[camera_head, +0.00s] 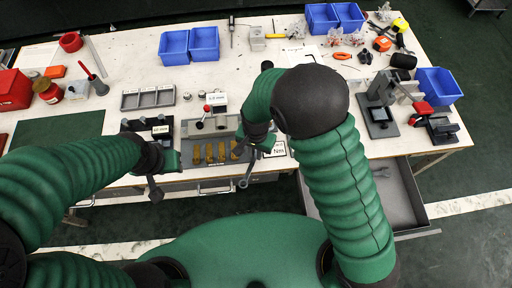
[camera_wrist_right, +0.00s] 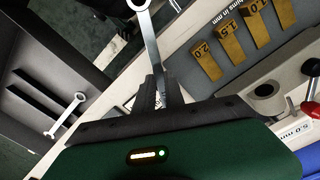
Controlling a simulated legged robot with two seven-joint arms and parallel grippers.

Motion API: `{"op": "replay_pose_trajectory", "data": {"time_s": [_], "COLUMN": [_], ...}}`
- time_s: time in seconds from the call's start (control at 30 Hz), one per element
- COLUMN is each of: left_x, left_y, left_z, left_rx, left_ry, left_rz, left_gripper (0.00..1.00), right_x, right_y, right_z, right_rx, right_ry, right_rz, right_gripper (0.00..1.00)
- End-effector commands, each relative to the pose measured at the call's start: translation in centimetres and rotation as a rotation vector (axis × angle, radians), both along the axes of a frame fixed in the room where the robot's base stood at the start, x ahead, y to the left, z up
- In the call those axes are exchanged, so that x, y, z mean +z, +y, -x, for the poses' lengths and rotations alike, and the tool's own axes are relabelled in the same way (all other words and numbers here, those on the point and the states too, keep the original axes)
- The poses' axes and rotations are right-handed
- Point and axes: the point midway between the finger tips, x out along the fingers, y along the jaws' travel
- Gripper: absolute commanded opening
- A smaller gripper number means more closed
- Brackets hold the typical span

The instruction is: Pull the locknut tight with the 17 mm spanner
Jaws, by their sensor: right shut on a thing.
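My right gripper (camera_head: 246,152) is shut on a spanner (camera_wrist_right: 152,48), which points away from the fingers in the right wrist view. The fingers (camera_wrist_right: 158,92) grip its shank, and its ring end lies at the top edge. In the head view the spanner (camera_head: 246,174) hangs over the table's front edge, right of the brass gauge blocks. Its size marking is not readable. A grey fixture (camera_head: 210,127) with a red-knobbed lever stands behind the blocks. I cannot make out the locknut. My left gripper (camera_head: 155,188) is at the front edge, left of the blocks; its jaws are unclear.
Brass gauge blocks (camera_head: 209,153) stand in a row. An open drawer (camera_head: 405,205) at the right holds another spanner, also in the right wrist view (camera_wrist_right: 66,115). Blue bins (camera_head: 190,45) stand at the back. A clamp stand (camera_head: 380,110) is at the right.

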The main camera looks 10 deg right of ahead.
Motion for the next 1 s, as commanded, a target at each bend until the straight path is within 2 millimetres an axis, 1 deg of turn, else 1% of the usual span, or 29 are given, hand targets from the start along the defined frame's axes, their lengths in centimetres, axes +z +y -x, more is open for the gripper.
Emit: {"op": "replay_pose_trajectory", "data": {"time_s": [0.1,0.4,0.6,0.67,1.0], "left_x": [0.4,1.0,1.2,1.6,4.9], "left_y": [0.0,0.0,0.0,0.0,0.0], "left_z": [0.0,0.0,0.0,0.0,0.0], "left_rx": [0.0,0.0,0.0,0.0,0.0], "left_ry": [0.0,0.0,0.0,0.0,0.0], "left_rz": [0.0,0.0,0.0,0.0,0.0], "left_gripper": [0.36,0.36,0.36,0.36,0.36], "right_x": [0.2,0.1,0.2,0.6,4.0], "right_y": [0.2,0.6,0.7,0.7,0.7], "right_z": [0.8,2.5,2.8,2.8,2.8], "right_rx": [0.001,0.0,0.0,0.0,0.0], "right_ry": [0.003,0.002,0.001,0.001,0.001], "right_rz": [0.001,0.0,0.0,0.0,0.0], "right_gripper": [0.0,0.0,0.0,0.0,0.0]}}
